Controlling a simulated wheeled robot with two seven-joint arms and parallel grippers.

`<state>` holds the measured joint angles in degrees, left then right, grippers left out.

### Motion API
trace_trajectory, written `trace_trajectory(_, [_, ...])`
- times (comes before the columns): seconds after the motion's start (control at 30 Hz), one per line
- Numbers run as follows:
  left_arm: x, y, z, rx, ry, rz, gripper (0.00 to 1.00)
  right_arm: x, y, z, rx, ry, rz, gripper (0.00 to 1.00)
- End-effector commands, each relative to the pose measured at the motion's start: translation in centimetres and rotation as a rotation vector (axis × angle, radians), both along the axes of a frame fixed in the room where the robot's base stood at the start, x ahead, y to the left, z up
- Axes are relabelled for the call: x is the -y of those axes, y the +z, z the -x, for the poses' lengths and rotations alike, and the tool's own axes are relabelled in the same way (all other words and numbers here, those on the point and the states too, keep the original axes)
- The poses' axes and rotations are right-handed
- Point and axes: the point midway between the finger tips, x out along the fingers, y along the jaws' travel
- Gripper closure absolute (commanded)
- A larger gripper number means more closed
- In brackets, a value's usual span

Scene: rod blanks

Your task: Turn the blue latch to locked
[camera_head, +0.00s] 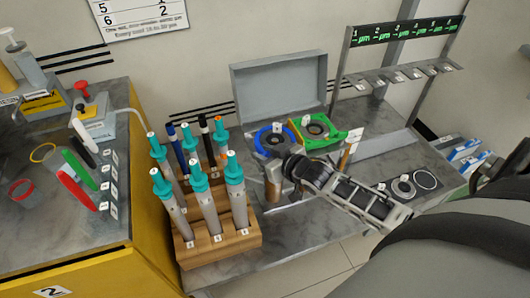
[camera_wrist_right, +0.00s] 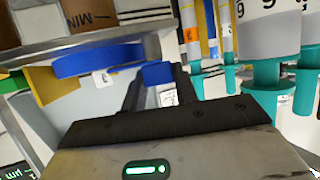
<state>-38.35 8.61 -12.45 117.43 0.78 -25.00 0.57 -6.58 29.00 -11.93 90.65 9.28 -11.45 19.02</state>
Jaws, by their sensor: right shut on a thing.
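The blue latch (camera_head: 263,136) shows in the head view as a blue ring around a dark round centre, in front of the open grey box. In the right wrist view a blue curved rim (camera_wrist_right: 97,61) and a small blue piece (camera_wrist_right: 158,72) show; the piece sits at the fingertips. My right gripper (camera_head: 284,160) reaches in from the right and is shut on the blue latch at its near side, hiding part of it. I cannot read the latch's locked or unlocked mark. My left gripper is not in view.
A green frame (camera_head: 335,141) with a round centre sits right of the latch. A wooden rack (camera_head: 222,246) of teal-topped tubes stands close on the left. An open grey box (camera_head: 279,88) stands behind. A label stand (camera_head: 407,31) is at the back right.

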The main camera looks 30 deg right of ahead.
Motion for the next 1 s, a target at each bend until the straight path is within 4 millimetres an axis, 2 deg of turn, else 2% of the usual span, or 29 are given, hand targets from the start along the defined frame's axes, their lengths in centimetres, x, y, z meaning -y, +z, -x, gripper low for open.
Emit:
trace_trajectory(0.3, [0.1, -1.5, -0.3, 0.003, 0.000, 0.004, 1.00, 0.3, -0.3, -0.1, 0.000, 0.222, 0.012, 0.94])
trace_trajectory(0.5, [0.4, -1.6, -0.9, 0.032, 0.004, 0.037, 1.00, 0.4, -0.2, -0.2, 0.004, 0.338, 0.010, 0.94])
trace_trajectory(1.0, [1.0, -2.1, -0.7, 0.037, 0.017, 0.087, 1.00, 0.2, 0.1, -0.1, 0.003, 0.507, 0.001, 0.94])
